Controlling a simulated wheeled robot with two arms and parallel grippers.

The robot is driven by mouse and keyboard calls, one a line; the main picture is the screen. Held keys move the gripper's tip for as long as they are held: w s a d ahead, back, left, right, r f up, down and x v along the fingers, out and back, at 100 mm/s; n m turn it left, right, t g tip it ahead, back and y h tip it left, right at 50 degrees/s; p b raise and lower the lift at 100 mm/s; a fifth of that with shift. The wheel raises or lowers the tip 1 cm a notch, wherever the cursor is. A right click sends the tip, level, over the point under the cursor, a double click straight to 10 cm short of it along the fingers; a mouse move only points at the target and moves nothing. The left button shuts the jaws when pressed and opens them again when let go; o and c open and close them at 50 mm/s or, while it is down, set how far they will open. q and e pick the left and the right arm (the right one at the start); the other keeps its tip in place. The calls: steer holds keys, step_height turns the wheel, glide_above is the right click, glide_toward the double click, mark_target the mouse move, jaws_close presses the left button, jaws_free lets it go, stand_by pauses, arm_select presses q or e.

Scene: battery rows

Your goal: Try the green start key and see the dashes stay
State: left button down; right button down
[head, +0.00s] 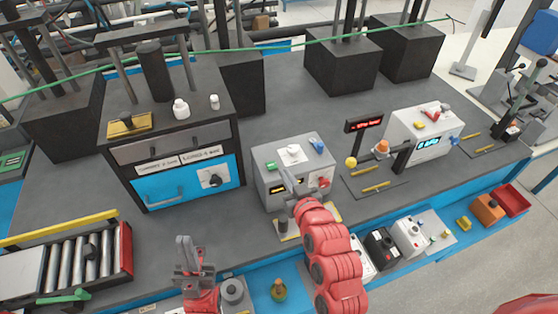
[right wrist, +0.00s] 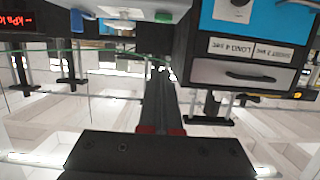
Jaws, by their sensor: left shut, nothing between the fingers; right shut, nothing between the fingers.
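A grey box (head: 265,160) stands mid-bench, with a small dark display with yellow marks (head: 279,188) and a red knob (head: 324,183) on its front. Its top carries a white part (head: 291,153) and a blue part (head: 316,145). My right gripper (head: 298,192) is shut and empty at the box's front, partly covering it; contact is unclear. In the right wrist view, which is upside down, a green part (right wrist: 163,18) shows beyond the fingers (right wrist: 160,82); I cannot tell whether it is the start key. The display's marks are too small to read. My left gripper (head: 185,243) is shut and empty, over the bench's front.
A red-lit sign (head: 365,122) and a white box with a cyan display (head: 430,146) stand to the right. A roller conveyor (head: 85,262) lies front left. Small boxes (head: 408,237) line the front edge.

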steer(key=shift+s+a, duration=0.1)
steer(key=shift+a, duration=0.05)
steer(key=b, duration=0.1)
glide_above(274, 174)
steer(key=shift+s+f, duration=0.2)
steer(key=shift+f, duration=0.3)
steer(key=shift+s+f, duration=0.15)
steer(key=shift+f, duration=0.3)
steer(key=f, duration=0.1)
steer(key=f+p, duration=0.1)
steer(key=shift+w+f, duration=0.2)
steer(key=shift+f, duration=0.1)
steer(key=shift+f+p, duration=0.4)
steer(key=shift+f, duration=0.55)
